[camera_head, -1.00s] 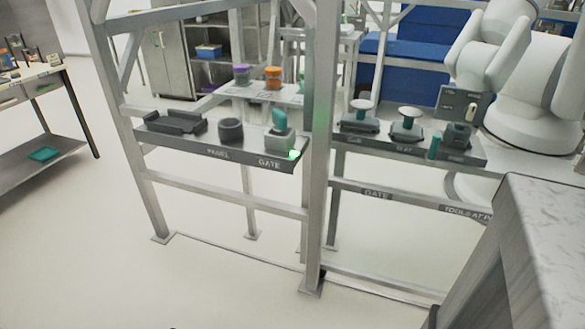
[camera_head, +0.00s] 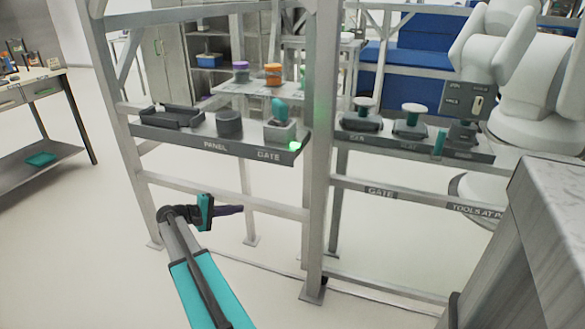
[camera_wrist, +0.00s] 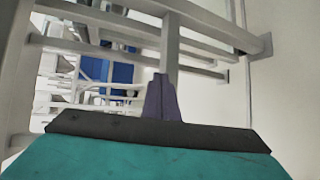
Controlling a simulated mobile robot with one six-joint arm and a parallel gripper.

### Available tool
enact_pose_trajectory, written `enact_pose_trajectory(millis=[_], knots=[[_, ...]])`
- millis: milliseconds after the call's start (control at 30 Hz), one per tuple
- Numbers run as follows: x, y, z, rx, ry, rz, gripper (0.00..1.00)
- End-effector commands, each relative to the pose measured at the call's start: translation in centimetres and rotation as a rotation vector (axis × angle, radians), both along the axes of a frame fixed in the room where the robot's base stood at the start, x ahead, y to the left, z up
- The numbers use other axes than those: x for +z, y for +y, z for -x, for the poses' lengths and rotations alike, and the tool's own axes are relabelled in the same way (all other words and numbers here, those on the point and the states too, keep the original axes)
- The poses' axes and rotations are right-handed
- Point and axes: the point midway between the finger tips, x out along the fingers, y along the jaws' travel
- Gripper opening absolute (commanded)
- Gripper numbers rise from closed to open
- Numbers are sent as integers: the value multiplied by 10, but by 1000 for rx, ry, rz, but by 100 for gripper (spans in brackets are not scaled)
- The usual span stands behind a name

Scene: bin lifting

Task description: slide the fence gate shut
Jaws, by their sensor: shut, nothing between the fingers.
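The grey metal fence stands across the head view, with a thick upright post (camera_head: 318,200) in its middle. I cannot tell which part of the frame is the sliding gate, and no handle is clear. My gripper (camera_head: 241,209) is in front of the left section, below its control shelf, with its dark purple fingers pointing right. The fingers are shut and empty. In the wrist view the closed fingers (camera_wrist: 161,98) point toward grey rails and a post (camera_wrist: 170,50); contact is not evident.
A control shelf (camera_head: 215,147) labelled "PANEL" and "GATE" holds a teal-topped control (camera_head: 279,120) and a lit green light (camera_head: 295,146). A second shelf (camera_head: 410,148) is right of the post. A grey-topped block (camera_head: 545,230) stands at lower right. Floor at left is open.

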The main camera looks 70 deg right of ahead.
Motion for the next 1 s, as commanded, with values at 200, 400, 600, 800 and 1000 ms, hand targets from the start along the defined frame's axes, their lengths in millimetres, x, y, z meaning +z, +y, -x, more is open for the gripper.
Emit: enact_pose_trajectory(millis=[200,400,600,800,1000], knots=[[92,-77,26,-110,41,217,0],[141,-104,45,-164,67,320,0],[151,-107,49,-173,73,338,0],[150,-107,49,-173,73,337,0],[149,-111,53,-173,73,336,0]])
